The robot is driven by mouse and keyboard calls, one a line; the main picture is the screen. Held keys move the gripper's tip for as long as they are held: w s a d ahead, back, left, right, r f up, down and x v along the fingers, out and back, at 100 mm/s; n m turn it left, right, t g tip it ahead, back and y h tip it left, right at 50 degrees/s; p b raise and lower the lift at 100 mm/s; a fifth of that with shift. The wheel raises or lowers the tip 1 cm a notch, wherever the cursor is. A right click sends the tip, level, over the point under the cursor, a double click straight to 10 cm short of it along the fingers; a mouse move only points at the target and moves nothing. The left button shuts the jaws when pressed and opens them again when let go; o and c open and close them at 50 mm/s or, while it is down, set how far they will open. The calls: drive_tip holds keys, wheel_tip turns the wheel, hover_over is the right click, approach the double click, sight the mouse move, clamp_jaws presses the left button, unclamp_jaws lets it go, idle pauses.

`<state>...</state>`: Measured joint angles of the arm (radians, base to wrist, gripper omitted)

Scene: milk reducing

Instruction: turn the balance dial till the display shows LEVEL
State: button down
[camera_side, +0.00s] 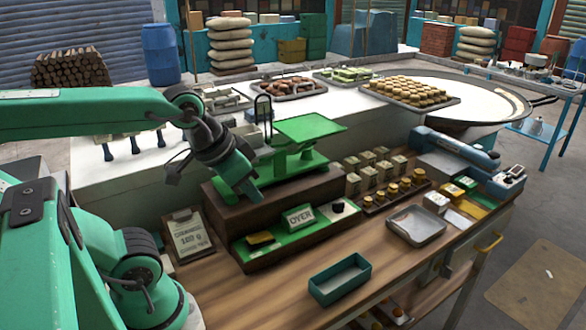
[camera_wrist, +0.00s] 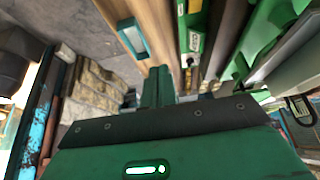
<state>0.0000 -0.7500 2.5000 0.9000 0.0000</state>
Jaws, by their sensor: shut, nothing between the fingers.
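The display (camera_side: 300,216) is a small sign on the green front panel of the scale's wooden base, and it reads OVER. A dark round knob (camera_side: 338,206), which looks like the balance dial, sits just right of it. The green balance scale (camera_side: 310,128) stands on the base behind, with a flat green pan. My gripper (camera_side: 252,196) is shut and empty, pointing down at the left part of the scale, left of the display and apart from the knob. In the wrist view its green fingers (camera_wrist: 158,88) are together, with the display (camera_wrist: 195,40) beyond them.
A teal tray (camera_side: 340,279) and a metal tray (camera_side: 416,225) sit on the wooden counter. Brass weights (camera_side: 392,188) stand in a rack to the right. A clipboard (camera_side: 190,236) leans at left. The front counter is partly clear.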

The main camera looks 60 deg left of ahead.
drive_tip(key=c, duration=2.2)
unclamp_jaws()
drive_tip(key=c, duration=1.4)
unclamp_jaws()
drive_tip(key=shift+w+r, duration=0.1)
drive_tip(key=shift+c, duration=0.2)
drive_tip(key=o, duration=0.4)
drive_tip(key=shift+w, duration=0.2)
drive_tip(key=shift+c, duration=0.2)
drive_tip(key=shift+o, duration=0.4)
drive_tip(key=shift+w+a+r+n, duration=0.1)
drive_tip(key=shift+w+r+n, duration=0.1)
drive_tip(key=shift+w+n, duration=0.15)
drive_tip(key=w+a+f+n+g, duration=0.2)
drive_tip(key=w+a+n, duration=0.15)
drive_tip(key=w, duration=0.75)
drive_tip(key=w+a+f+n+g, duration=0.2)
drive_tip(key=w+n, duration=0.2)
drive_tip(key=w, duration=0.7)
drive_tip(key=w+a+f+n, duration=0.1)
drive_tip(key=w+f, duration=0.1)
drive_tip(key=w+a+f+n+g, duration=0.1)
drive_tip(key=w+f, duration=0.1)
drive_tip(key=f, duration=0.1)
drive_tip(key=w+a+f+n, duration=0.1)
drive_tip(key=w+f, duration=0.1)
drive_tip(key=f, duration=0.1)
drive_tip(key=shift+w+a+n+g, duration=0.3)
drive_tip(key=shift+w+n, duration=0.1)
